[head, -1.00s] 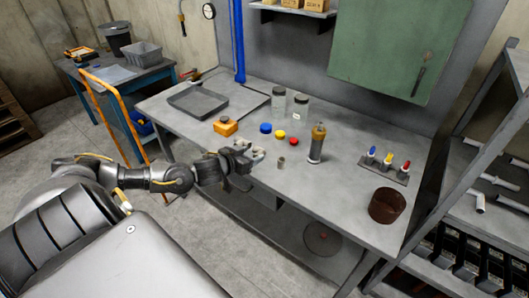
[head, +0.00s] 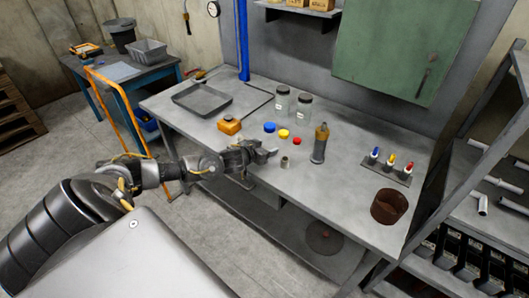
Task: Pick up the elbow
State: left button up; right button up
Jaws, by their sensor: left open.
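A small grey metal fitting (head: 284,162), likely the elbow, stands on the workbench (head: 205,136) near its front edge; its bend is too small to make out. My left gripper (head: 271,155) is open and empty, just left of the fitting, with its fingers pointing toward it. A small gap seems to lie between them. My right gripper is out of view.
Blue (head: 269,127), yellow (head: 283,134) and red (head: 297,141) caps lie behind the fitting.

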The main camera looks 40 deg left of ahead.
pick_arm(q)
jog(key=shift+s, duration=0.1)
jog(key=c, duration=0.9)
jog(key=shift+o, duration=0.2)
jog(key=shift+r, duration=0.1)
jog(key=shift+a+r, duration=0.1)
jog(key=shift+r, duration=0.4)
jog(key=s+a+r, duration=0.5)
jog(key=s+r, duration=0.6)
jog(key=s, duration=0.2)
jog(key=shift+r, duration=0.35)
